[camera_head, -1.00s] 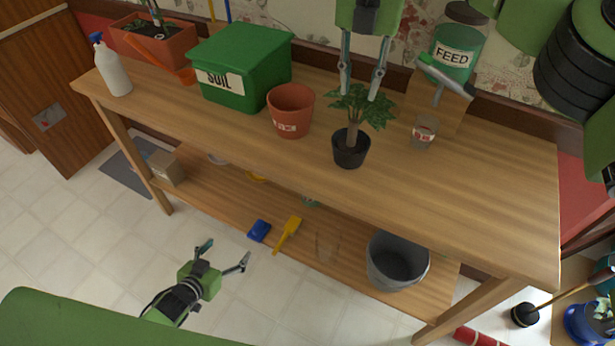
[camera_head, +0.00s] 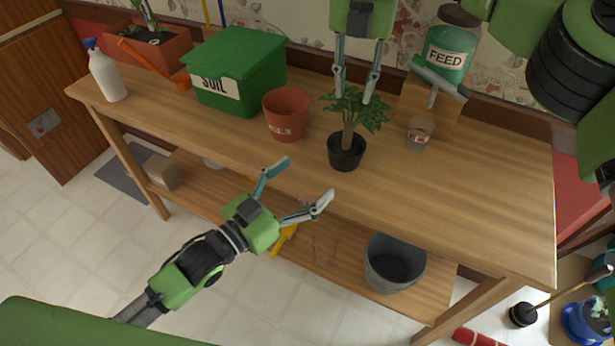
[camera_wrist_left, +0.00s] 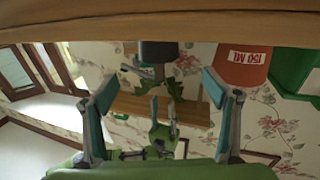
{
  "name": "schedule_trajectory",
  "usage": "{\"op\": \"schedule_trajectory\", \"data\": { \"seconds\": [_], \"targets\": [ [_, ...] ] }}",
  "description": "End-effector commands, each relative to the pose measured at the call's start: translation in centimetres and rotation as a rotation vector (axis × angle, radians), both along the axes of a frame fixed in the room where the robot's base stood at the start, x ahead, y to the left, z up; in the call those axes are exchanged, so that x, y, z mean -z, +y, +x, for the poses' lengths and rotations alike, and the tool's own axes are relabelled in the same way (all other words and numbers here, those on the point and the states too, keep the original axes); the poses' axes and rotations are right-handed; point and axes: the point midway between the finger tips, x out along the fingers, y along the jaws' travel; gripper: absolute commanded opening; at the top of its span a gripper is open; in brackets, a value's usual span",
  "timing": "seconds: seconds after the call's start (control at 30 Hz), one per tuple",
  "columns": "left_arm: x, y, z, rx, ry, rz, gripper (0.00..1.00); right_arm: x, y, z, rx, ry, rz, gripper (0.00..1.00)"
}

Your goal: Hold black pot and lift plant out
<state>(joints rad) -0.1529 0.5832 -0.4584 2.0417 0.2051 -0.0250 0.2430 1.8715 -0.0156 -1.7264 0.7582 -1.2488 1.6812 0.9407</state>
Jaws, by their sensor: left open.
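The black pot (camera_head: 346,153) stands upright on the wooden table with the green plant (camera_head: 355,108) in it. My right gripper (camera_head: 354,98) points down from above. Its fingers are apart at the plant's upper leaves; I cannot tell whether they touch. My left gripper (camera_head: 305,181) is open and empty near the table's front edge, left of and nearer than the pot. The left wrist view, upside down, shows the black pot (camera_wrist_left: 158,50) between and beyond the open left fingers, with the right gripper (camera_wrist_left: 163,103) by the leaves.
A terracotta pot (camera_head: 286,116) stands left of the plant, beside the green soil box (camera_head: 238,62). A small glass cup (camera_head: 419,134) and the feed jar (camera_head: 449,52) are to the right. The table's front right (camera_head: 470,215) is clear. A grey bucket (camera_head: 394,264) sits on the lower shelf.

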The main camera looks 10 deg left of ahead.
Motion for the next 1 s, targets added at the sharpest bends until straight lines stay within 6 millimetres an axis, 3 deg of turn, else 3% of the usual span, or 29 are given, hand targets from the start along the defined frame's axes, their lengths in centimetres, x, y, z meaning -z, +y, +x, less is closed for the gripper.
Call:
{"op": "schedule_trajectory", "data": {
  "seconds": [0.17, 0.7, 1.0],
  "targets": [
    [0.2, -1.1, 1.0, 0.001, 0.0, 0.019, 0.8, 0.0, 0.0, 0.0, 0.0, 0.0, 0.0, 0.28],
    [0.1, -6.8, 9.1, 0.001, 0.0, 0.019, 0.8, 0.0, 0.0, 0.0, 0.0, 0.0, 0.0, 0.28],
    [0.3, -8.2, 11.1, 0.001, 0.003, 0.019, 0.8, 0.0, 0.0, 0.0, 0.0, 0.0, 0.0, 0.28]
  ]
}}
